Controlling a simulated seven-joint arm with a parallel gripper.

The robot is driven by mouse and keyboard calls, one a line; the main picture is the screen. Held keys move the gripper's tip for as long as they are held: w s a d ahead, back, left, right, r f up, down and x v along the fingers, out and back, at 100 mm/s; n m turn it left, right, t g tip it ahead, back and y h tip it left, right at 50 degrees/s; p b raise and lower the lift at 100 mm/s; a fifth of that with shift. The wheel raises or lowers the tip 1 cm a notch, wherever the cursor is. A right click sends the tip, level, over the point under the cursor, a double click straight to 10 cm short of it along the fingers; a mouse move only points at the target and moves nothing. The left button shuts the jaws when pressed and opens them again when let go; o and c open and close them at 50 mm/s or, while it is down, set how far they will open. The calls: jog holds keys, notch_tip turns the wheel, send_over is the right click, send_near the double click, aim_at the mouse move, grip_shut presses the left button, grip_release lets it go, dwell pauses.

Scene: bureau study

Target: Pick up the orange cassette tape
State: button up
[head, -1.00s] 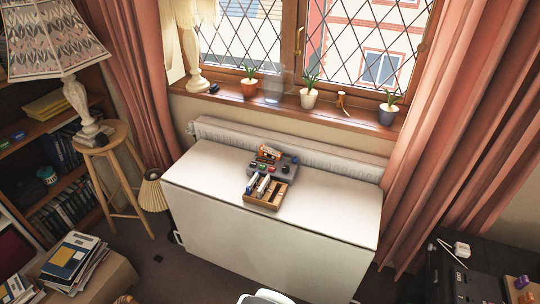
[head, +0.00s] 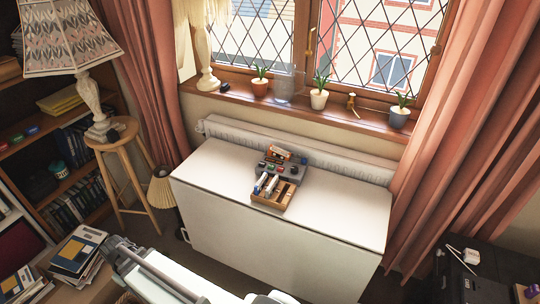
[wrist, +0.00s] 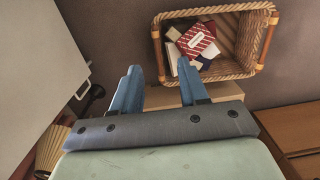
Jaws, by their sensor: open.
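The orange cassette tape (head: 278,155) is small in the head view. It appears to stand at the back of a dark grey device (head: 283,168) on the white table (head: 225,190). A wooden tray (head: 273,204) with several upright cases sits just in front of that device. My gripper (wrist: 159,68) shows in the wrist view with its two blue fingers apart and nothing between them. It points down toward the floor, away from the cassette, which is not in the wrist view. In the head view my arm is at the bottom left, below the table.
A wicker basket (wrist: 235,68) with boxes or books is ahead of the fingers. A stool (head: 112,145) with a lamp stands left of the table. Potted plants line the windowsill (head: 235,97). The table's left and right parts are clear.

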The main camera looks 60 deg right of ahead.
jog(key=w+d+r+t, duration=0.1)
jog(key=w+d+r, duration=0.25)
jog(key=d, duration=0.45)
jog(key=w+d+r, duration=0.2)
jog(key=d+r, duration=0.3)
jog(key=d, duration=0.3)
jog(key=shift+t, duration=0.5)
jog(key=s+d+r, duration=0.2)
jog(key=d+r, duration=0.1)
jog(key=d, duration=0.7)
jog(key=s+d+r, duration=0.3)
jog(key=d+r, duration=0.1)
jog(key=d, duration=0.6)
jog(key=s+d+r, duration=0.3)
jog(key=d, duration=0.7)
jog(key=shift+r, duration=0.15)
jog(key=s+d+r, duration=0.4)
jog(key=s+d, duration=0.3)
jog(key=d, duration=0.2)
send_near(279, 150)
jog(key=shift+n+t, duration=0.3)
jog(key=f, duration=0.5)
jog(key=shift+w+d+f, duration=0.2)
jog(key=shift+w+d, duration=0.15)
jog(key=shift+d, duration=0.05)
jog(key=shift+w+a+f, duration=0.1)
jog(key=shift+w+f, duration=0.05)
jog(key=shift+f, duration=1.15)
jog(key=shift+w+a+f, duration=0.1)
jog(key=shift+f, duration=1.2)
